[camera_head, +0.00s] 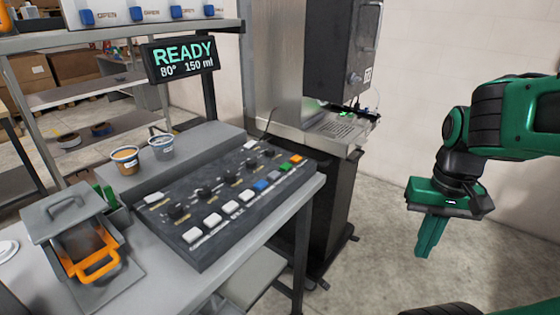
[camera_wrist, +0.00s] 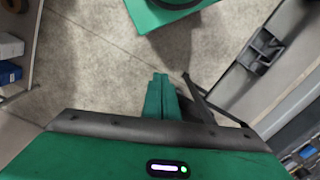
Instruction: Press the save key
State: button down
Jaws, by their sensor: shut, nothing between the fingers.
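A dark control panel (camera_head: 220,226) lies on the grey table, with a front row of square keys and several black knobs behind them. The row has several white keys (camera_head: 213,220), a blue key (camera_head: 261,186), a grey key (camera_head: 274,177), a green key (camera_head: 286,167) and an orange key (camera_head: 296,159). Their labels are too small to read, so I cannot tell which is the save key. My gripper (camera_head: 426,252) is shut and empty, pointing down over the floor, well right of the panel. Its closed fingers also show in the wrist view (camera_wrist: 160,95).
A display (camera_head: 180,59) reads READY, 80°, 150 ml. A dispenser machine (camera_head: 335,130) stands behind the table's right end. Two small cups, orange (camera_head: 125,160) and grey-blue (camera_head: 162,147), and an orange-handled box (camera_head: 95,258) are on the table. Floor between my gripper and the table is clear.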

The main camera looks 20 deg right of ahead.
jog(key=shift+w, duration=0.1)
notch_tip(320, 180, up, 12)
jog(key=n+t+y, duration=0.6)
jog(key=t, duration=0.1)
send_over(289, 166)
jog(key=shift+a+r, duration=0.1)
jog(key=shift+r, duration=0.05)
jog(key=shift+f, duration=4.45)
